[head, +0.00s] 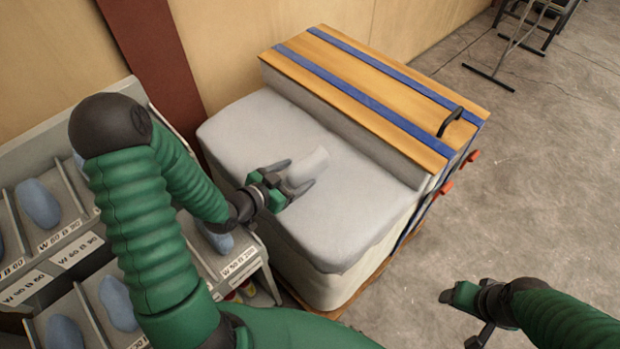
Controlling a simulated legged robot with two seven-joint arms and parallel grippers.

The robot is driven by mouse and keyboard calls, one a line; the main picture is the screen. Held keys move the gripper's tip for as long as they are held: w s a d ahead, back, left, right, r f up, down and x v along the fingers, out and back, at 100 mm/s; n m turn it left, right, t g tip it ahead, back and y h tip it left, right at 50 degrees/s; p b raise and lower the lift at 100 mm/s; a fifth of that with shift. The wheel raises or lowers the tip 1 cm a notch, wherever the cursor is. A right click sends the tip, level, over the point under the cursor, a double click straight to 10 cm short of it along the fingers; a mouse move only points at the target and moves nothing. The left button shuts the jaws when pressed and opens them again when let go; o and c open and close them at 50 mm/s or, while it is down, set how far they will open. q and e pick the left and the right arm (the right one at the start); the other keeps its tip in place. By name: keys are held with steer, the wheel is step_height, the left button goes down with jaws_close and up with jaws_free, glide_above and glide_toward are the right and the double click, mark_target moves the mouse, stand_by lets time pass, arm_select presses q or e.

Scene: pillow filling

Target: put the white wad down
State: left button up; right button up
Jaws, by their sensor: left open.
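The white wad (309,165) is a small pale roll on the grey, cloth-like top of the big block (350,215). It appears to rest on that surface. My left gripper (290,180) is open, with one finger on each side of the wad's near end. Whether the fingers touch the wad I cannot tell. My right gripper (462,312) is at the lower right, over the floor and away from the wad. Its fingers look spread and empty.
A wooden lid (375,85) with blue straps and a black handle (450,120) covers the block's back part. Labelled bins (75,245) with blue-grey wads (38,203) stand at the left.

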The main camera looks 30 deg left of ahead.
mark_target(311, 174)
arm_select(q)
steer(key=b+x, duration=0.1)
steer(key=x, duration=0.5)
steer(key=shift+w+d+f, duration=0.1)
steer(key=shift+w+f, duration=0.1)
steer(key=shift+w+d, duration=0.2)
steer(key=shift+w, duration=0.15)
steer(key=shift+a+f, duration=0.1)
steer(key=shift+a, duration=0.3)
steer(key=c, duration=0.6)
steer(key=shift+d, duration=0.2)
jaws_close()
